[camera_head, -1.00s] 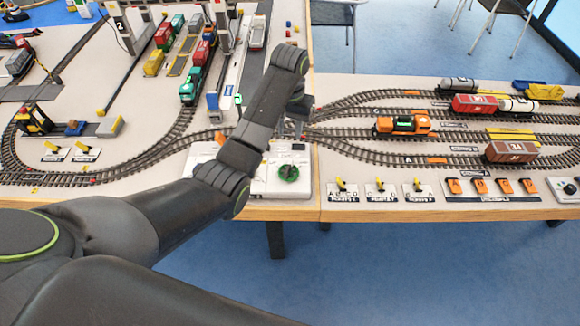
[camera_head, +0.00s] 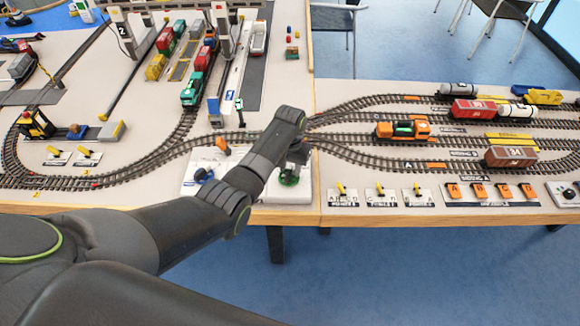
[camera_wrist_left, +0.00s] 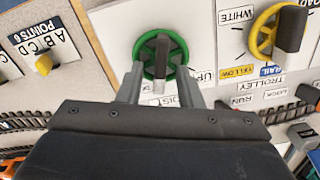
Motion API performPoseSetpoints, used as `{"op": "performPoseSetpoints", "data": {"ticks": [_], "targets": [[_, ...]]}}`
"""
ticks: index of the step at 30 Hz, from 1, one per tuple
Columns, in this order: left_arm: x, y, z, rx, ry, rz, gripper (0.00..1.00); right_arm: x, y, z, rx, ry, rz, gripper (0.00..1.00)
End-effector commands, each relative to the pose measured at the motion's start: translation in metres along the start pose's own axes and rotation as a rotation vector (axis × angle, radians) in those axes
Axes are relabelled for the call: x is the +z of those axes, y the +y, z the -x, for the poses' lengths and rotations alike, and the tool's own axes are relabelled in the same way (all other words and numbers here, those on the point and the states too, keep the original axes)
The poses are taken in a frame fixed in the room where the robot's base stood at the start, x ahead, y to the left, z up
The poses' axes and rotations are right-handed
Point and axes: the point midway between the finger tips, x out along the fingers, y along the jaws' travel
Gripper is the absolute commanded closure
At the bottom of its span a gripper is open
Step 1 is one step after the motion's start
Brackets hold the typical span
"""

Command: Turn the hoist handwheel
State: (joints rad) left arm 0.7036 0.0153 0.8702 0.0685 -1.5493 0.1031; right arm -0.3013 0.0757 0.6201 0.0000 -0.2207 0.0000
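The hoist handwheel is a green wheel (camera_wrist_left: 176,50) with a grey upright handle (camera_wrist_left: 161,56), on a white panel marked "UP" and a partly covered "HOIST" label. In the head view the wheel (camera_head: 289,180) is partly hidden by my left gripper (camera_head: 295,167), which is over it. In the left wrist view my left gripper (camera_wrist_left: 160,73) is open. Its two fingertips are on either side of the wheel's near part, with the handle between them. Whether a finger touches the wheel I cannot tell. My right gripper is in neither view.
A yellow wheel (camera_wrist_left: 264,38) with a black handle is beside the green one. An orange lever (camera_head: 222,144) and a blue knob (camera_head: 203,175) are on the panel left of my arm. Points switches (camera_head: 342,192) line the table's front edge to the right, near model tracks.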

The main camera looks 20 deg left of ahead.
Motion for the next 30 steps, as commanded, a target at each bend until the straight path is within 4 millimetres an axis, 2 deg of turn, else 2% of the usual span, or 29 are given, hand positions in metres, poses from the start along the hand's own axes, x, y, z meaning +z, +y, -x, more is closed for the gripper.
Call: {"op": "performPoseSetpoints", "data": {"ticks": [5,12,13,23,30], "targets": [[0.000,0.000,0.000,0.000,0.000,0.000,0.67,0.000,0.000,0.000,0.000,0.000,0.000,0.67],[0.000,0.000,0.000,0.000,0.000,0.000,0.99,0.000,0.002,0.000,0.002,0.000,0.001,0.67],[0.000,0.000,0.000,0.000,0.000,0.000,1.00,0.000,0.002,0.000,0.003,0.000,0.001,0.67],[0.000,0.000,0.001,0.000,-0.001,0.023,1.00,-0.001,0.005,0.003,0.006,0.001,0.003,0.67],[0.000,-0.001,0.003,0.000,-0.002,0.139,1.00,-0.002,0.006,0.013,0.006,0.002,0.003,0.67]]}}
